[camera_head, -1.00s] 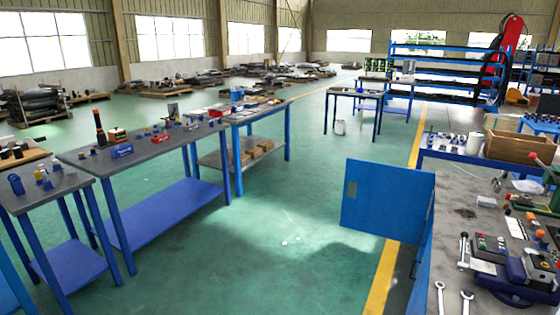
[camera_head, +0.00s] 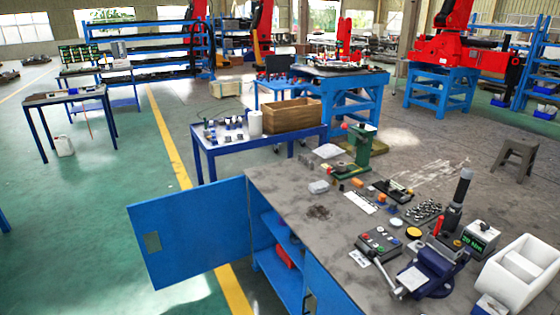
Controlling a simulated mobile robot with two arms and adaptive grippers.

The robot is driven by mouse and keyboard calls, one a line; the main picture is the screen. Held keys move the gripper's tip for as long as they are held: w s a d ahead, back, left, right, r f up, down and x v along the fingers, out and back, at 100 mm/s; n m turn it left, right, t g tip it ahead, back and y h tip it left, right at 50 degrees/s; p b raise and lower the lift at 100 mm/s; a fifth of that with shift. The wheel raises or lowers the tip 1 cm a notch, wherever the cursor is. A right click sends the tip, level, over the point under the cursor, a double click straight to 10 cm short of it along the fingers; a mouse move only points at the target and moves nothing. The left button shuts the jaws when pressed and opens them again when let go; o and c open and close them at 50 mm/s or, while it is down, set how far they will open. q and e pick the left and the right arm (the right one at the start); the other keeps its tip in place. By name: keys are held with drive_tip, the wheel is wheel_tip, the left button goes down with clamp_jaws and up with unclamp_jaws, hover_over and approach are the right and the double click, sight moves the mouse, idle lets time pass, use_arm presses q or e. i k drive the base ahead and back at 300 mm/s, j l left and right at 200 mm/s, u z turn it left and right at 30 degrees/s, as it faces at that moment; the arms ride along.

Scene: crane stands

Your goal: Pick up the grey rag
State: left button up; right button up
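No grey rag can be made out for certain. A small pale grey lump (camera_head: 319,187) lies on the grey top of the near workbench (camera_head: 280,190); it may be cloth, but it is too small to tell. A flat dark patch (camera_head: 317,212) is in front of it, and I cannot tell whether it is a rag or a stain. A whitish flat sheet (camera_head: 327,151) lies near the bench's far edge. Neither of my grippers shows in the head view.
The bench holds a green press (camera_head: 362,148), a blue vise (camera_head: 432,270), a control box (camera_head: 378,243) and white bins (camera_head: 522,270). Its blue cabinet door (camera_head: 190,235) stands open into the aisle. A blue table with a wooden crate (camera_head: 292,115) stands behind. Green floor (camera_head: 90,220) at left is clear.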

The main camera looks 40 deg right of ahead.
sight(320, 187)
drive_tip(key=i+l+z, duration=0.1)
drive_tip(key=i+z, duration=0.15)
drive_tip(key=i, duration=0.45)
drive_tip(key=i+z, duration=0.2)
drive_tip(key=i, duration=0.45)
drive_tip(key=i+j+z, duration=0.25)
drive_tip(key=i, duration=0.45)
drive_tip(key=i+z, duration=0.15)
drive_tip(key=z, duration=0.3)
drive_tip(key=i+z, duration=0.15)
drive_tip(key=z, duration=0.3)
drive_tip(key=i+j+z, duration=0.1)
drive_tip(key=z, duration=0.35)
drive_tip(key=i+j+z, duration=0.15)
drive_tip(key=z, duration=0.25)
